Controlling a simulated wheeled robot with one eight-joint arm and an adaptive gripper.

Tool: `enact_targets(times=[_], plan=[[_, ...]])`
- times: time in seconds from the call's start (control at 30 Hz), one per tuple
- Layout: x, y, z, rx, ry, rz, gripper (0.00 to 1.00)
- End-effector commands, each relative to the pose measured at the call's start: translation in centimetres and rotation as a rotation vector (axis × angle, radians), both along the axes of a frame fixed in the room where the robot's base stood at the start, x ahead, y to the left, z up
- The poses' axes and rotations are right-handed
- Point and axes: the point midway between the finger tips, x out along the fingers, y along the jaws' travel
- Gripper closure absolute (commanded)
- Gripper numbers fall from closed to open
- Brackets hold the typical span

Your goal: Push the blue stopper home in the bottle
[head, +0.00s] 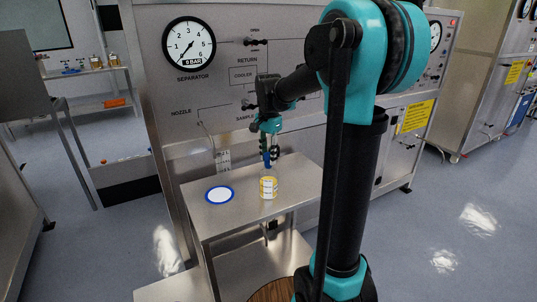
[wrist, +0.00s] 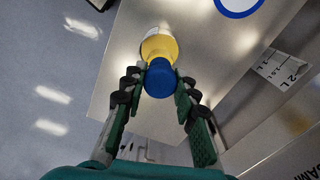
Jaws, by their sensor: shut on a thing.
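The bottle (head: 268,188), yellow with a pale label, stands upright on the small steel table below the panel. In the wrist view the yellow bottle (wrist: 160,47) shows just beyond the blue stopper (wrist: 160,80). My gripper (wrist: 162,77) is shut on the stopper, with a finger on either side of it. In the head view my gripper (head: 269,148) is above the bottle, and the blue stopper (head: 267,159) shows below the fingers. The stopper is over or at the bottle's mouth. I cannot tell how deep it sits, as the neck is partly hidden.
A white disc with a blue rim (head: 220,195) lies on the steel table (head: 235,218), left of the bottle. The panel with its gauge (head: 188,44) rises close behind. The table's right part looks clear.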

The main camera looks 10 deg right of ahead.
Motion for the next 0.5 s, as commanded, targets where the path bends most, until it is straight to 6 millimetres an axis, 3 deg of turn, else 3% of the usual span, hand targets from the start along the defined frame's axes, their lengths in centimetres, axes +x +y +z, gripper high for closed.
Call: enact_targets(times=[0.5], plan=[[0.0, 0.0, -1.2, 0.000, 0.000, 0.000, 0.96]])
